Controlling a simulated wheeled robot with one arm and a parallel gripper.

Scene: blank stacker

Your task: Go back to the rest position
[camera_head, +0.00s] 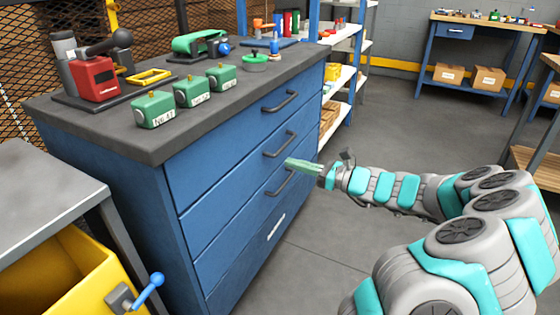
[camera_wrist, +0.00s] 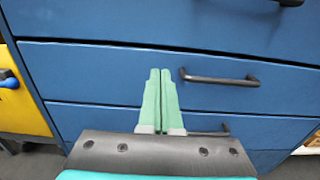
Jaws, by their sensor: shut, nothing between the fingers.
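My gripper (camera_head: 292,163) is in front of the blue drawer cabinet (camera_head: 200,222) in the head view, near its drawer handles. In the wrist view my gripper (camera_wrist: 160,75) shows its two green fingers side by side, closed with nothing held. The fingers point toward the blue drawer fronts (camera_wrist: 100,72), with a black handle (camera_wrist: 220,80) just right of the fingertips. I cannot tell the exact gap between fingertips and cabinet. My arm reaches in from the lower right. All drawers look shut.
On the dark cabinet top (camera_head: 100,128) are several green boxes (camera_head: 193,92), a red machine (camera_head: 93,78) and a yellow frame (camera_head: 149,77). A yellow bin (camera_head: 60,280) with a blue-handled lever (camera_head: 148,290) stands at lower left. Open floor (camera_head: 400,130) lies behind my arm.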

